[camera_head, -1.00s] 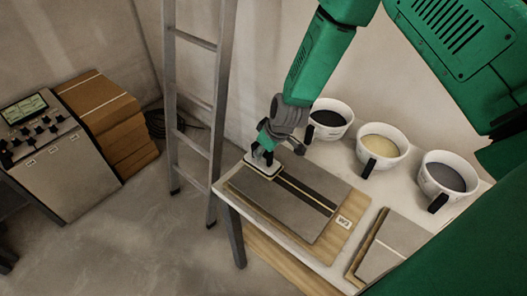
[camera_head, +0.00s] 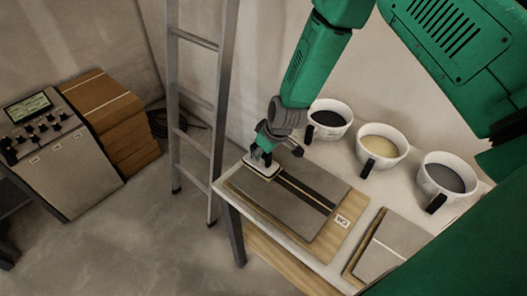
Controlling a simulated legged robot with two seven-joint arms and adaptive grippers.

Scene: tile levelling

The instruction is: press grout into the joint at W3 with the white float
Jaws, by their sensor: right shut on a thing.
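The white float (camera_head: 259,170) is flat and rectangular, with a pale rim. It lies over the far-left end of a grey tiled panel (camera_head: 281,205). My right gripper (camera_head: 262,155) is shut on the float from above. The joint (camera_head: 306,191) runs from the float toward the lower right as a thin pale line between dark bands. Its far-left end is hidden under the float. A small white label that seems to read W3 (camera_head: 343,221) sits on the wooden board beside the joint's near end. My left gripper is not in view.
Three white buckets stand along the wall on the table (camera_head: 312,160): one with dark (camera_head: 330,113), one with cream (camera_head: 382,140) and one with grey contents (camera_head: 448,170). Another panel (camera_head: 398,240) lies at right. A ladder (camera_head: 222,110) stands just left of the table.

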